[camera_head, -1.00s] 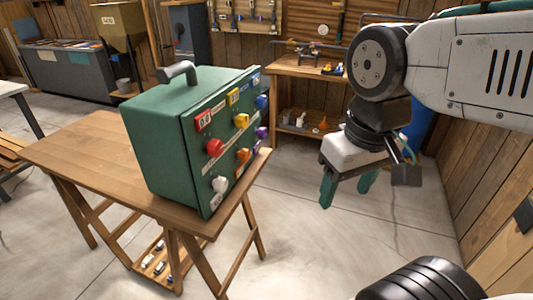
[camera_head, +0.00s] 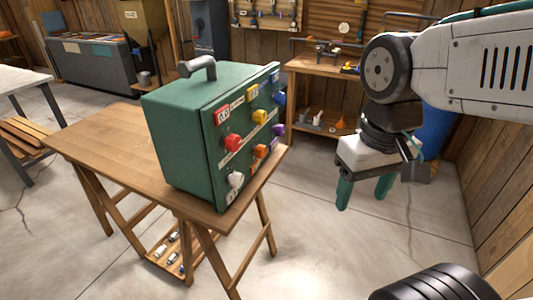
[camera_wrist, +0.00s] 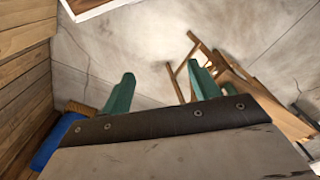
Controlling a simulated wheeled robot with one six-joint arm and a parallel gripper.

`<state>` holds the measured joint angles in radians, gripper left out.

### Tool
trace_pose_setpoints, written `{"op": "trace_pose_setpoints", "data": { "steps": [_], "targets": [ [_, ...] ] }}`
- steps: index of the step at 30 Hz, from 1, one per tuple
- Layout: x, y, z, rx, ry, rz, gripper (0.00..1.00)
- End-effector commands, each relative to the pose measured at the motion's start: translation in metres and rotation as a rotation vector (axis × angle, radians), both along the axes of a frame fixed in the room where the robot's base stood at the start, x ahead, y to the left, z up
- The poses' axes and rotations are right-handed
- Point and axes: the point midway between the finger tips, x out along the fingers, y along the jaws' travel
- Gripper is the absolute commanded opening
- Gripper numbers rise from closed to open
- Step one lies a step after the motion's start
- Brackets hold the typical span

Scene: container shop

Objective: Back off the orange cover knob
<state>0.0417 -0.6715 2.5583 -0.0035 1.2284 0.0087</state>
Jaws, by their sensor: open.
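A green box (camera_head: 178,137) with a grey handle on top stands on a wooden trestle table. Its right-facing panel carries several coloured knobs: red, white, yellow, blue, purple and orange. The orange knob (camera_head: 261,151) sits low on the panel, between the white knob (camera_head: 235,179) and the purple knob (camera_head: 279,129). My gripper (camera_head: 364,192) hangs to the right of the box, well apart from it, with its green fingers pointing down.
The trestle table (camera_head: 100,145) has free top to the left of the box and small items on its lower shelf. A workbench (camera_head: 322,69) stands at the back, with a blue barrel (camera_head: 437,128) beside the right wall. Open concrete floor lies between table and wall.

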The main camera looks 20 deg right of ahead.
Motion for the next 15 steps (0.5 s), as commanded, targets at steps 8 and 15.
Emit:
{"op": "trace_pose_setpoints", "data": {
  "steps": [8,15],
  "targets": [
    [0.029,0.013,-0.049,0.209,0.29,-0.204,0.61],
    [0.067,0.042,-0.084,0.507,0.522,-0.5,0.61]
  ]
}}
